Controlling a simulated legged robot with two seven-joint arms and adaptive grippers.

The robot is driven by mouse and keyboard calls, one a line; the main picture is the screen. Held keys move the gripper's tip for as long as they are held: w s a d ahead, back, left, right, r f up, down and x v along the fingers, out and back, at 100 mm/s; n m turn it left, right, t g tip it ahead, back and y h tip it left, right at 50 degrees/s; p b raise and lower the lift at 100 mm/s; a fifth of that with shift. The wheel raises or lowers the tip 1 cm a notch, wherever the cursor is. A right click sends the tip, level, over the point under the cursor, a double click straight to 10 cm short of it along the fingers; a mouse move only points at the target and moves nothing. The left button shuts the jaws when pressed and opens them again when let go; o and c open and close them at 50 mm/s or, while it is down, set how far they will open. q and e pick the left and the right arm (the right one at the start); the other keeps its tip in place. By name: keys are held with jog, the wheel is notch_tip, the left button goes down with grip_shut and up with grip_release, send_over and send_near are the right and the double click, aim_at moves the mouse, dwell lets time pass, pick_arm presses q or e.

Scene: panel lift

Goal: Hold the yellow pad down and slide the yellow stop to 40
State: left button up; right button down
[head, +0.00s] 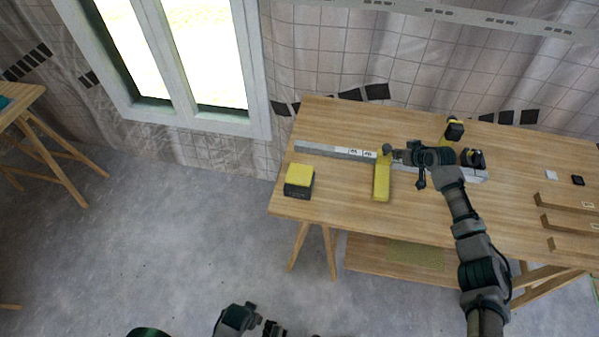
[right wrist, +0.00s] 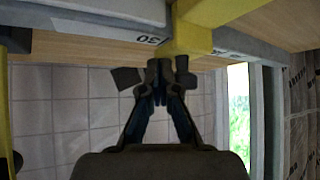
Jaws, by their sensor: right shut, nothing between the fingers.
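The yellow pad (head: 299,172) tops a dark block at the left end of the workbench; no gripper is on it. The yellow stop (head: 381,182) sits across the grey rail (head: 320,150), right of the white scale labels. In the right wrist view the stop (right wrist: 198,32) is beside a label (right wrist: 150,39) that seems to read 30, upside down. My right gripper (head: 389,152) is shut and empty, its fingertips (right wrist: 167,64) close against the stop; I cannot tell if they touch. Parts of my left arm (head: 240,318) show at the bottom edge, far from the pad; its fingers are unclear.
The workbench (head: 330,120) carries a yellow-and-black tool (head: 454,130) behind my right arm and several wooden pieces (head: 570,223) at the right. Bench top between pad and stop is clear. A window (head: 205,50) stands behind, left of the bench.

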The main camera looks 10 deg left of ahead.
jog(key=shift+a, duration=0.1)
jog(key=shift+d, duration=0.45)
jog(key=shift+a+r+p, duration=0.15)
jog(key=shift+r+p, duration=0.35)
jog(key=shift+r, duration=0.2)
jog(key=shift+a+r+p, duration=0.15)
jog(key=shift+r+p, duration=0.35)
jog(key=shift+r, duration=0.2)
jog(key=shift+r+p, duration=0.55)
jog(key=shift+r, duration=0.2)
jog(key=shift+d+r+p, duration=0.15)
jog(key=shift+r+p, duration=0.15)
jog(key=shift+r, duration=0.1)
jog(key=shift+d+f, duration=0.1)
